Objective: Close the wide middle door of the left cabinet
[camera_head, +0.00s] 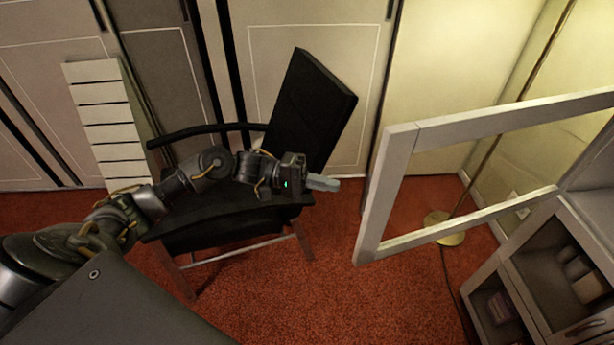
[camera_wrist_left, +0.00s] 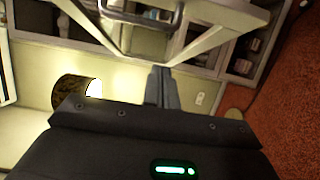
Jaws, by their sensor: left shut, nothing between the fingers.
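A wide white-framed glass door (camera_head: 386,195) stands swung open from the light cabinet (camera_head: 505,287) at the right of the head view. Its free edge points toward my left gripper (camera_head: 324,184). That gripper is shut and empty, left of the door's edge with a visible gap. In the left wrist view, the closed fingers (camera_wrist_left: 162,88) point up toward white framing and the cabinet's open shelves (camera_wrist_left: 243,57). Part of the cabinet is cut off at the right edge of the head view. My right gripper is not in view.
A black chair (camera_head: 312,105) stands behind and under my left arm. A floor lamp's base (camera_head: 444,229) shows through the door's glass. Pale wall panels (camera_head: 330,60) line the back. Red carpet (camera_head: 330,290) is clear in front of the door.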

